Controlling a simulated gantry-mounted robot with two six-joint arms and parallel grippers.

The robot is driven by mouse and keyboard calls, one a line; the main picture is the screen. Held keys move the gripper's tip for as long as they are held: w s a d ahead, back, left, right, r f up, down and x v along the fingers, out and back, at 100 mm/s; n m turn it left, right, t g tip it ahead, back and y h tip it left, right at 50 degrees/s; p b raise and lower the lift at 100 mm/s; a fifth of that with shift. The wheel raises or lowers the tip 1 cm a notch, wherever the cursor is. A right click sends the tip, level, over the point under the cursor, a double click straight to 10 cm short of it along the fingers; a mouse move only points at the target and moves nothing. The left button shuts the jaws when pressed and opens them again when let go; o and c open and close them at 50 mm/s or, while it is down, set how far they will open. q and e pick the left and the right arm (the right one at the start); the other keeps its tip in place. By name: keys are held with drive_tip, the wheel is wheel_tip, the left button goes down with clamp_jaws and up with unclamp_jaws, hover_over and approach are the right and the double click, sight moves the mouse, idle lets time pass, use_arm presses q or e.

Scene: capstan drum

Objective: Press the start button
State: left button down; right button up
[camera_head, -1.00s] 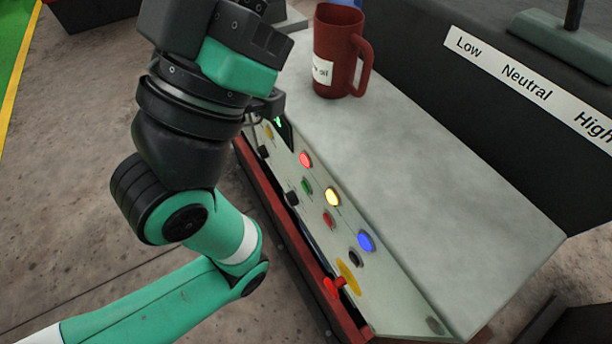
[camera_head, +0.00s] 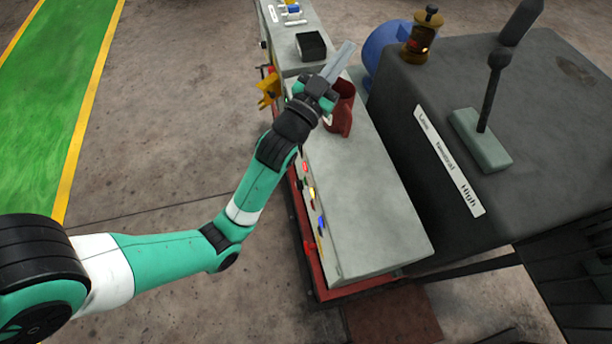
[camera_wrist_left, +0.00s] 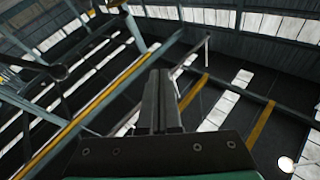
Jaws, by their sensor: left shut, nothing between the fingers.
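The control panel (camera_head: 325,262) is the sloped front of a grey cabinet (camera_head: 365,195) in the head view. It carries a red button (camera_head: 306,167), a yellow button (camera_head: 312,192) and a blue button (camera_head: 321,222). A green button is too small to make out now, and no start label can be read. My left gripper (camera_head: 343,55) is shut and empty, above the far end of the cabinet and apart from the buttons. In the left wrist view its fingers (camera_wrist_left: 160,85) are together, against roof beams. My right gripper is not seen.
A dark housing (camera_head: 400,110) with a lever (camera_head: 490,90) and a Low, Neutral, High label stands to the right. The floor left of the panel is clear.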

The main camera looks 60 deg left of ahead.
sight(305, 181)
use_arm(q)
drive_tip(key=s+a+f+m+g+y, duration=0.1)
drive_tip(key=s+a+f+g, duration=0.3)
drive_tip(key=f, duration=0.7)
drive_tip(key=s+a+f+m, duration=0.1)
drive_tip(key=s+a+f, duration=0.35)
drive_tip(key=f, duration=0.75)
drive_tip(key=s+d+f+m+h, duration=0.1)
drive_tip(key=s+d+f, duration=0.3)
drive_tip(key=s+f, duration=0.3)
drive_tip(key=s+d+f+g, duration=0.1)
drive_tip(key=s+d+f, duration=0.3)
drive_tip(key=s+f, duration=0.3)
wheel_tip(305, 181, down, 2)
drive_tip(key=shift+s+d+m+g+h, duration=0.15)
drive_tip(key=shift+s+m+g+h, duration=0.15)
drive_tip(key=shift+s+m+h, duration=0.1)
drive_tip(key=shift+w, duration=0.1)
drive_tip(key=w+d+b, duration=0.2)
drive_tip(key=w+b, duration=0.6)
drive_tip(key=b, duration=0.5)
drive_tip(key=shift+w+d, duration=0.2)
